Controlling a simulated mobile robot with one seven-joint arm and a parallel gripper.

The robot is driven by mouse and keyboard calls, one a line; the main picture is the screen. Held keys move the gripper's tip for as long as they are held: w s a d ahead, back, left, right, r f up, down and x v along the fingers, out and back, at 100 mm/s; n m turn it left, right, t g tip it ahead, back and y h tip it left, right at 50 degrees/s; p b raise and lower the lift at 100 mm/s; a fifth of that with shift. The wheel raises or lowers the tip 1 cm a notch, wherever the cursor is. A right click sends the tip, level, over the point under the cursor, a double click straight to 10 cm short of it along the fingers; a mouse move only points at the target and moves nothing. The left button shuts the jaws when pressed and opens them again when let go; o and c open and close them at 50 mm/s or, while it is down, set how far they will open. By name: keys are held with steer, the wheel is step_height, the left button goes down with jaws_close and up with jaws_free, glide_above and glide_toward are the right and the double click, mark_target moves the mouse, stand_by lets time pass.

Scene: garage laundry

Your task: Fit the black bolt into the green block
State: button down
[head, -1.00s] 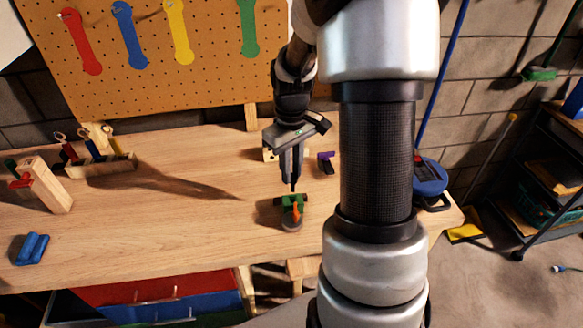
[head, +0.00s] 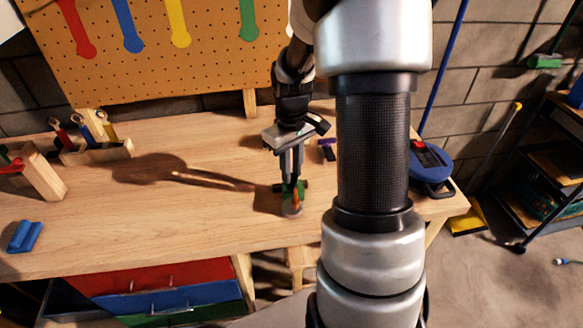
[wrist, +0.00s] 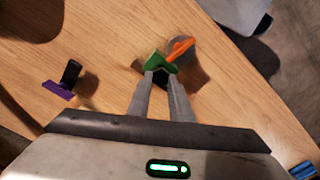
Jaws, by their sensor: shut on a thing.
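The green block (head: 300,187) stands on the workbench in front of a grey round part with an orange piece on it. It also shows in the wrist view (wrist: 153,61). My gripper (head: 289,180) points straight down with its fingertips at the green block. In the wrist view my gripper (wrist: 161,75) has its fingertips close together at the block's near side. The black bolt (wrist: 161,79) shows only as a dark bit between the fingertips. Its lower end is hidden, so I cannot tell how deep it sits in the block.
A purple and black piece (head: 327,150) lies just right of my gripper. A blue block (head: 25,236) lies at the bench's left front. A wooden holder (head: 98,150) with tools stands at the back left. The bench (head: 180,225) is clear in the middle.

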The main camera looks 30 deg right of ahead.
steer(key=shift+f, duration=0.2)
stand_by(0.3)
steer(key=shift+f+b, duration=0.7)
steer(key=shift+f, duration=0.15)
steer(key=c, duration=1.5)
jaws_free()
step_height(320, 180, up, 18)
steer(key=shift+f+p, duration=0.25)
steer(key=shift+p, duration=0.4)
